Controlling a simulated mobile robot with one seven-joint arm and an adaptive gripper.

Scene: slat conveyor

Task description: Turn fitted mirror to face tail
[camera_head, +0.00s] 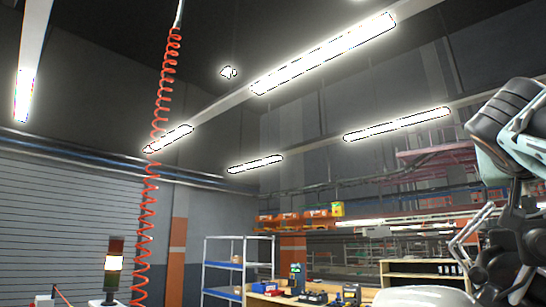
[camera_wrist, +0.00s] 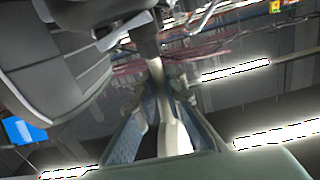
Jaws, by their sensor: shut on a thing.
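In the wrist view the mirror (camera_wrist: 75,65) fills the upper left, large and close. My gripper (camera_wrist: 160,92) is shut at a grey stem beside the housing. How the stem joins the housing is not clear.
A red coiled hose (camera_head: 150,190) hangs at left. A shelf rack (camera_head: 238,265) and a workbench (camera_head: 330,304) with small items stand at the back. Lit ceiling lamps hang above. The middle air space looks clear.

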